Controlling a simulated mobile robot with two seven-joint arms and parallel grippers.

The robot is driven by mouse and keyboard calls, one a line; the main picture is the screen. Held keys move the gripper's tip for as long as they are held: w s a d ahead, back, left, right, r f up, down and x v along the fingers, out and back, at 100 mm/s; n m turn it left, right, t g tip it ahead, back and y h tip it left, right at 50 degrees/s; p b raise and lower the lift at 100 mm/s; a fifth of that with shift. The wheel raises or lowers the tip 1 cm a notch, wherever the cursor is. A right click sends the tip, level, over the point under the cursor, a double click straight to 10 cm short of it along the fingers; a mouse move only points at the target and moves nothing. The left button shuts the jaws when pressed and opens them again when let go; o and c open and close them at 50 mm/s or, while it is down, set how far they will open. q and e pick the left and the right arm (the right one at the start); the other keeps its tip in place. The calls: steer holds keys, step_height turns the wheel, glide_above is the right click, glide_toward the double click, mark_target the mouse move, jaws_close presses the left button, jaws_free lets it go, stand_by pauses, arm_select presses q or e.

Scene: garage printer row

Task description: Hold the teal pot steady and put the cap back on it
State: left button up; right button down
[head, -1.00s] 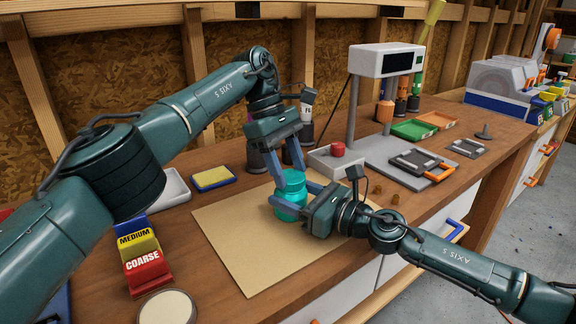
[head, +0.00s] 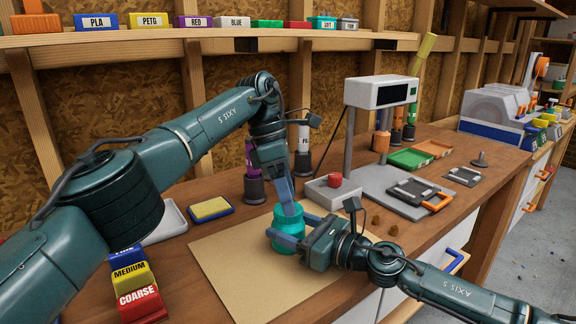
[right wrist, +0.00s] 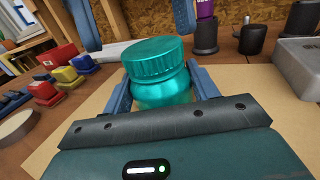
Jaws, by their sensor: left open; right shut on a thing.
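The teal pot (head: 290,243) stands upright on a tan mat (head: 222,262). It also shows in the right wrist view (right wrist: 165,92), between the two fingers of my right gripper (head: 286,230), which is shut on its body from the right. The ribbed teal cap (right wrist: 152,57) sits on top of the pot and looks level; I cannot tell whether it is tight. My left gripper (head: 288,205) is open and points down just above the cap. Its spread fingers show at the top of the right wrist view, apart from the cap.
Dark-based bottles (head: 254,188) stand behind the left gripper. Sanding blocks (head: 135,278) are at front left. The mat's front is clear.

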arm_select(q)
steer(key=n, duration=0.2)
steer(key=r+n, duration=0.1)
steer(key=n, duration=0.4)
steer(key=n+y, duration=0.1)
steer(key=shift+d+r+n+t, duration=0.1)
steer(key=shift+r+n+t, duration=0.2)
steer(key=shift+r, duration=0.05)
steer(key=n, duration=0.4)
steer(key=shift+r, duration=0.4)
steer(key=n, duration=0.4)
steer(key=shift+s+d+r+t+y, duration=0.1)
steer(key=shift+r+t+y, duration=0.2)
steer(key=shift+r+y, duration=0.1)
steer(key=n, duration=0.4)
steer(key=shift+r+n, duration=0.3)
steer(key=shift+r, duration=0.05)
steer(key=n, duration=0.4)
steer(key=shift+r+y, duration=0.3)
steer(key=shift+r, duration=0.1)
steer(key=n, duration=0.4)
steer(key=shift+r+t, duration=0.3)
steer(key=shift+r, duration=0.05)
steer(key=n, duration=0.4)
steer(key=shift+s+r+n+y, duration=0.1)
steer(key=shift+r+n+y, duration=0.3)
